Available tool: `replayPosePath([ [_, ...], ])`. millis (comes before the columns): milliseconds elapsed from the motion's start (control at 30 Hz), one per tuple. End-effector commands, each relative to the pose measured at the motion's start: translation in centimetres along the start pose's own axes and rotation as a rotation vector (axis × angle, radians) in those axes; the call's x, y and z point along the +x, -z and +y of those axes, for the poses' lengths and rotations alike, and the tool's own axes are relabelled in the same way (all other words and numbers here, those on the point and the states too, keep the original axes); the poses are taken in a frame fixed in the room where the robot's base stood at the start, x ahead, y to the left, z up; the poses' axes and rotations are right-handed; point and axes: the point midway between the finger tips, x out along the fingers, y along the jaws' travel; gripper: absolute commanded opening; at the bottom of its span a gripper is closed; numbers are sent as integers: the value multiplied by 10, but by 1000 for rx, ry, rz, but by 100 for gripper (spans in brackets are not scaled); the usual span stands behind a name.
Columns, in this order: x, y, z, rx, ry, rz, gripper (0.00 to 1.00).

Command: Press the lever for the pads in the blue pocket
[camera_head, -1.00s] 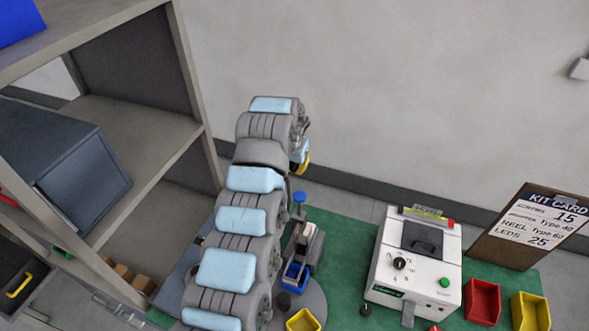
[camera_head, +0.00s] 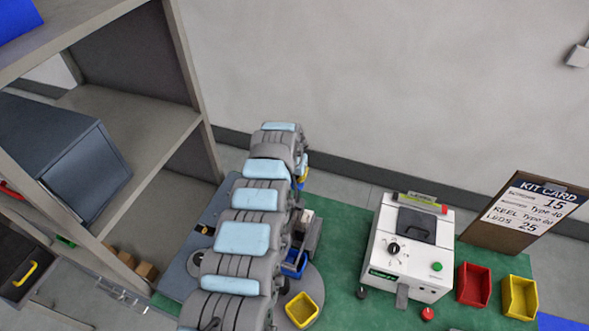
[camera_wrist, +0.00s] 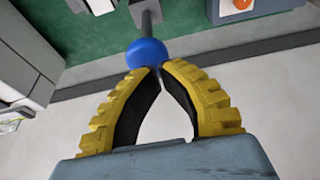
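In the wrist view a blue ball knob (camera_wrist: 147,53) tops a grey rod, seen just beyond my fingertips. My gripper (camera_wrist: 160,70) has yellow ribbed fingers with black pads; the tips are together at the knob's edge. I cannot tell whether they touch it. In the head view my gripper (camera_head: 303,174) is mostly hidden by my arm, just above the grey lever unit. The blue pocket (camera_head: 294,263) sits at the front of that unit, partly hidden by my arm; its contents are not clear.
A yellow bin (camera_head: 302,310) stands beside the blue pocket on the grey round base. To the right are a white machine (camera_head: 408,245), a red bin (camera_head: 474,284), another yellow bin (camera_head: 519,296) and a kit card (camera_head: 530,213). Shelving (camera_head: 150,125) stands at the left.

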Motion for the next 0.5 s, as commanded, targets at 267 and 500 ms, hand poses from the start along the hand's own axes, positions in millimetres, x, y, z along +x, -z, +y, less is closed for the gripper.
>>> replayPosePath([
  [267, 3, -1, -1, -1, 1, 0, 0],
  [500, 10, -4, 0, -1, 0, -1, 0],
])
